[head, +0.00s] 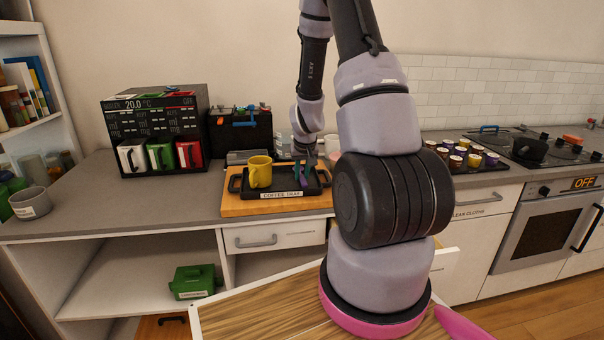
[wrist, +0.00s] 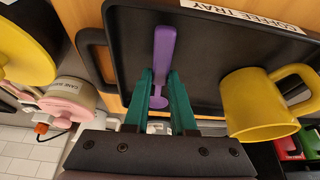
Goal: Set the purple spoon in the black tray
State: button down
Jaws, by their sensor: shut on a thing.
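The purple spoon (wrist: 163,48) is between the teal fingers of my gripper (wrist: 160,82) in the wrist view. The gripper is shut on it. The spoon appears over the black tray (wrist: 215,60); I cannot tell whether it touches the tray floor. In the head view the black tray (head: 236,184), labelled as the coffee tray, lies on a wooden board (head: 240,208) on the counter. My gripper (head: 303,178) is low over the tray's right part there, and a small purple bit of the spoon (head: 297,171) shows beside it.
A yellow mug (head: 260,172) stands in the tray's left part, and the wrist view shows it right of the fingers (wrist: 252,112). A black rack with mugs (head: 160,115) stands behind left.

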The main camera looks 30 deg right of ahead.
jog(key=shift+f, duration=0.45)
jog(key=c, duration=0.7)
grip_release()
jog(key=shift+o, duration=0.2)
jog(key=v, duration=1)
jog(key=shift+s+r, duration=0.15)
jog(key=shift+r, duration=0.15)
